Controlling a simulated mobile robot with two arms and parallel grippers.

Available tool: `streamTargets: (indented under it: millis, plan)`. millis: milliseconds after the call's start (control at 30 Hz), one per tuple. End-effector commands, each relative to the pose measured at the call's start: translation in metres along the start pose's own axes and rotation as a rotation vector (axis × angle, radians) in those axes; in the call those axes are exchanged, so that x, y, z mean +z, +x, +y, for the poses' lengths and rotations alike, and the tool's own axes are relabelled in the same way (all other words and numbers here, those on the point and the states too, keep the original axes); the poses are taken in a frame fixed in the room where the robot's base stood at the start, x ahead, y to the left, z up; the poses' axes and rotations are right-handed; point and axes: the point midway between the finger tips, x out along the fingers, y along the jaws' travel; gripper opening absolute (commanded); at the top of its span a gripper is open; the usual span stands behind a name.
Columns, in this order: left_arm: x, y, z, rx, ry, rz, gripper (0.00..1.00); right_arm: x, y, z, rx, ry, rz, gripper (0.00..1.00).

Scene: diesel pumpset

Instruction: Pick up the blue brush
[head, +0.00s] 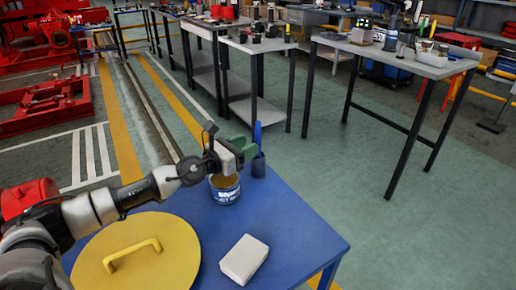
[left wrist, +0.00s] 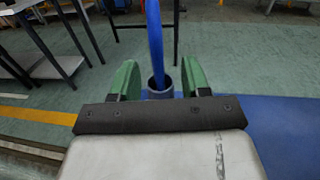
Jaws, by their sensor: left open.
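The blue brush (head: 257,134) stands upright in a small dark blue cup (head: 258,166) near the far edge of the blue table (head: 285,205). My left gripper (head: 243,149) has green fingers and is just left of the brush, above the table. In the left wrist view the brush's blue handle (left wrist: 155,45) rises from the cup (left wrist: 158,87) and shows between the two open green fingers (left wrist: 158,80). I cannot tell how far beyond the fingertips it stands. The brush's lower end is hidden in the cup. My right gripper is not in view.
A blue-labelled can (head: 226,192) stands below my left gripper. A yellow round lid with a handle (head: 150,258) and a pale block (head: 244,259) lie on the table's near part. Grey workbenches (head: 425,66) stand beyond, across open green floor.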

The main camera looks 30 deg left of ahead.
Motion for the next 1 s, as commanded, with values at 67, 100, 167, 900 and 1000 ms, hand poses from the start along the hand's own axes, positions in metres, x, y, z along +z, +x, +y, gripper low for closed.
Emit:
streamTargets:
  millis: [67, 100, 167, 900, 1000]
  plan:
    - [0.006, 0.011, 0.001, 0.0, -0.001, -0.004, 0.47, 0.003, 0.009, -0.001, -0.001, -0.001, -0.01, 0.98]
    - [0.008, 0.017, 0.002, 0.0, 0.0, -0.006, 0.47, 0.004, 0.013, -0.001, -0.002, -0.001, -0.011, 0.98]
    - [0.01, 0.026, 0.003, 0.0, -0.001, -0.005, 0.47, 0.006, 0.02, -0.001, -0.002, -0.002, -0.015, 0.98]
    - [0.006, 0.048, 0.003, 0.0, 0.0, -0.001, 0.02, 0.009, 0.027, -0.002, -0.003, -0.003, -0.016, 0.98]
    - [0.007, 0.048, 0.003, 0.0, 0.0, -0.001, 0.0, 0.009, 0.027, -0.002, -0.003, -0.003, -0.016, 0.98]
